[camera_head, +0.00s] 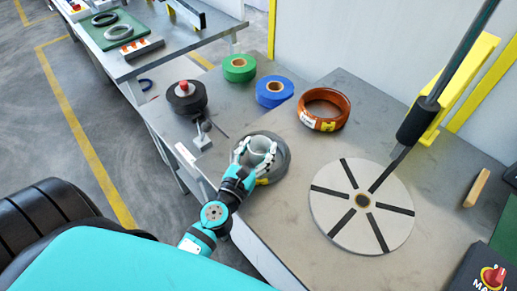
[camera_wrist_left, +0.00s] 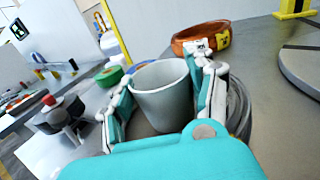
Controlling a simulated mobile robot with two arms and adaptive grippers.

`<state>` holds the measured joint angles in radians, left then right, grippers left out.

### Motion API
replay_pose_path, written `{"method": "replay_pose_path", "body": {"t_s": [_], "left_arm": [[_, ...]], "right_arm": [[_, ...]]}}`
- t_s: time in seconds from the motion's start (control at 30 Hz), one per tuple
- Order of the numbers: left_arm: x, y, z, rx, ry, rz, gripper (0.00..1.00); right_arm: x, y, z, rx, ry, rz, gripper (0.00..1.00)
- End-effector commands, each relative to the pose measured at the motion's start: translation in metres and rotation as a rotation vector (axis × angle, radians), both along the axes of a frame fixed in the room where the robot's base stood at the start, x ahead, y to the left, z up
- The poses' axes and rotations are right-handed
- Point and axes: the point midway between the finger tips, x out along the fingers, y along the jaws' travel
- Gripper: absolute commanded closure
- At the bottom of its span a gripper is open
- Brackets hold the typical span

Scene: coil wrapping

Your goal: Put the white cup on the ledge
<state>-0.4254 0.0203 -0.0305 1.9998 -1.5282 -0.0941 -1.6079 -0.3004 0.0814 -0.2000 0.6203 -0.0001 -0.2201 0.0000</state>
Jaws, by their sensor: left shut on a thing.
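The white cup (camera_head: 262,146) is upright between the fingers of my left gripper (camera_head: 256,153), over a dark grey ring-shaped coil (camera_head: 284,158) on the worktop. In the left wrist view the same cup (camera_wrist_left: 163,95) stands between the two fingers, which are shut on its sides; its open rim faces up. I cannot tell whether its base touches anything. No separate ledge can be made out with certainty; the grey worktop (camera_head: 285,215) has a raised part at the right. My right gripper is not in view.
An orange-brown coil (camera_head: 340,107), a blue roll (camera_head: 273,92) and a green roll (camera_head: 239,68) lie behind the cup. A black spool device (camera_head: 186,100) stands at the left. A round turntable (camera_head: 335,218) lies at the right. The worktop front is bare.

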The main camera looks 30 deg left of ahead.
Motion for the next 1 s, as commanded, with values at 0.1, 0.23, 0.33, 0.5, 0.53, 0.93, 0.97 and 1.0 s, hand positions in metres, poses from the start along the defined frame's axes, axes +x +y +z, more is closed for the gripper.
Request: {"method": "replay_pose_path", "body": {"t_s": [0.1,0.23,0.33,0.5,0.53,0.93,0.97,1.0], "left_arm": [[0.000,0.000,0.018,0.000,-0.001,-0.001,0.75],[0.000,0.000,0.038,0.000,-0.001,-0.003,0.75],[-0.020,-0.010,0.025,-0.001,0.003,-0.001,0.75],[-0.051,-0.025,0.028,-0.003,0.003,0.000,0.75],[-0.057,-0.028,0.027,-0.003,0.003,-0.001,0.75],[-0.127,-0.062,0.035,-0.001,0.002,-0.003,0.75],[-0.130,-0.064,0.036,0.001,0.001,-0.002,0.75],[-0.134,-0.066,0.037,0.000,0.001,-0.002,0.75]], "right_arm": [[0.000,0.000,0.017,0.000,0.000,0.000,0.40],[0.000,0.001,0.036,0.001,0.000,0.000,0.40],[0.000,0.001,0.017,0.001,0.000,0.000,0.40],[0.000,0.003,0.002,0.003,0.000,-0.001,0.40],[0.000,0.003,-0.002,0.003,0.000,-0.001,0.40],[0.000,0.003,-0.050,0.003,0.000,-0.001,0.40],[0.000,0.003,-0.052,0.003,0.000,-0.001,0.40],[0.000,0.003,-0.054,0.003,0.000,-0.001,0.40]]}}
